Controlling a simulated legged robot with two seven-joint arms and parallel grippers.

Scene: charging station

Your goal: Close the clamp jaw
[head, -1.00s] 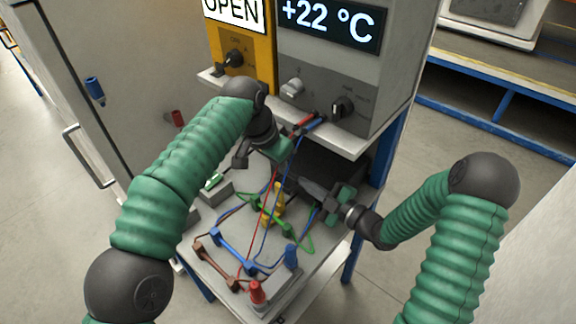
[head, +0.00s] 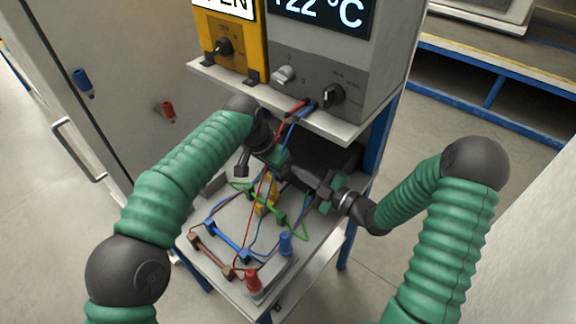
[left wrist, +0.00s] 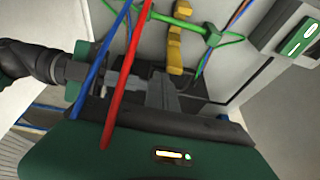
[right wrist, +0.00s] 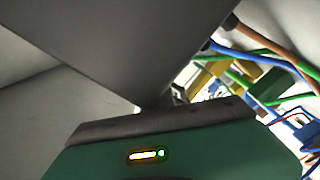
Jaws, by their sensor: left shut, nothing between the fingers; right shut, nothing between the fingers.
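A yellow clamp-like piece (head: 265,194) stands on the grey tray beside a green bar (head: 270,209); my grippers are just above and behind it. I cannot tell whether its jaw is open or shut. In the left wrist view the yellow piece (left wrist: 175,45) shows beyond the fingers, crossed by the green bar. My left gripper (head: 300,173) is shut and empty. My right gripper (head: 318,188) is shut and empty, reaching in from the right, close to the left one. In the right wrist view a dark grey surface hides much of the scene; yellow parts (right wrist: 265,85) show at right.
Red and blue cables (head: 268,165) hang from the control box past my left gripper. Blue (head: 228,239) and brown (head: 211,250) bars, a red plug (head: 253,280) and a blue plug (head: 286,243) are on the tray. A shelf edge (head: 300,110) lies above.

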